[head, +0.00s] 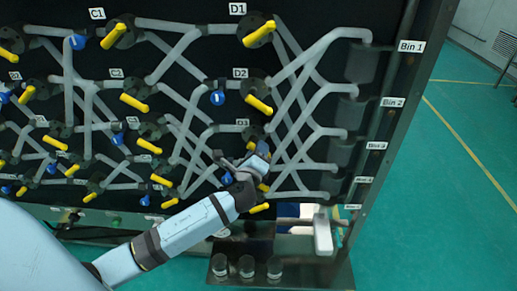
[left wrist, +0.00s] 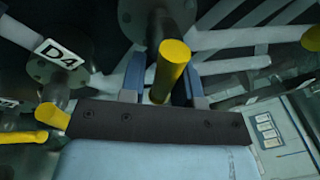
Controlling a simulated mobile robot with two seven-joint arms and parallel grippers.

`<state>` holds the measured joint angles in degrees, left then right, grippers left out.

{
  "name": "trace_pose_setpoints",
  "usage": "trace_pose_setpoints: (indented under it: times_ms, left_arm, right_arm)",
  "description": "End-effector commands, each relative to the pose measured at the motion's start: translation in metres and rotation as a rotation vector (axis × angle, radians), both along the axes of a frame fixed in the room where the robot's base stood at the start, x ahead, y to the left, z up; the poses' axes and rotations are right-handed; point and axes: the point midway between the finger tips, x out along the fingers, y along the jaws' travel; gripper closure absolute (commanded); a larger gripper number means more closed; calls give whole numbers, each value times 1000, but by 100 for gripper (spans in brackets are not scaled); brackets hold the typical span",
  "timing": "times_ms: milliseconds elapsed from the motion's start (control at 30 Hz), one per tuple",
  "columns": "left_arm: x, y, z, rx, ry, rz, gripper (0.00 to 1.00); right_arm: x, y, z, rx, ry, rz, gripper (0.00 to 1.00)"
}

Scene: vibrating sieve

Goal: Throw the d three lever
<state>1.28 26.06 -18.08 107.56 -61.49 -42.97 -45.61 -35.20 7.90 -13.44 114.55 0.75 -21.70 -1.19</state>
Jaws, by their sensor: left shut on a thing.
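The D3 label (head: 243,122) is on the black sieve panel (head: 205,60), above my left gripper (head: 250,163) in the head view. The gripper covers most of the D3 lever there. In the left wrist view a yellow lever (left wrist: 170,67) stands between the two fingers of my left gripper (left wrist: 164,85), and they are shut on it. The D4 label (left wrist: 60,55) shows beside it, left in that view. My right gripper is not in view.
The D2 lever (head: 258,104) is above my gripper and the D4 lever (head: 259,208) just below. Grey pipes run close on both sides. Several clear jars (head: 247,266) stand on a tray below. Green floor at right is open.

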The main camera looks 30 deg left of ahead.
Motion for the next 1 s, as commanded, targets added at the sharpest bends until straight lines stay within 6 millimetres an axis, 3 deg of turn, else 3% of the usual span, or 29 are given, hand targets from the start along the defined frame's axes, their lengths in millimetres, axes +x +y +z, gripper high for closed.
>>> trace_pose_setpoints:
  times_ms: [33, 300, 333, 400, 1000]
  left_arm:
    - [2, 3, 12, 10, -20, 3, 94]
    - [2, 3, 12, 10, -19, 3, 94]
    - [3, 2, 12, 9, -18, 2, 68]
    - [3, 3, 11, 9, -18, 2, 54]
    - [-3, -1, 2, 2, -5, -1, 54]
  right_arm:
    - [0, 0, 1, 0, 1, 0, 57]
    - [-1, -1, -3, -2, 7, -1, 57]
    - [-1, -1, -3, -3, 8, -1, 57]
    - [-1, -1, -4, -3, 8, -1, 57]
    - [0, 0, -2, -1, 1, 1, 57]
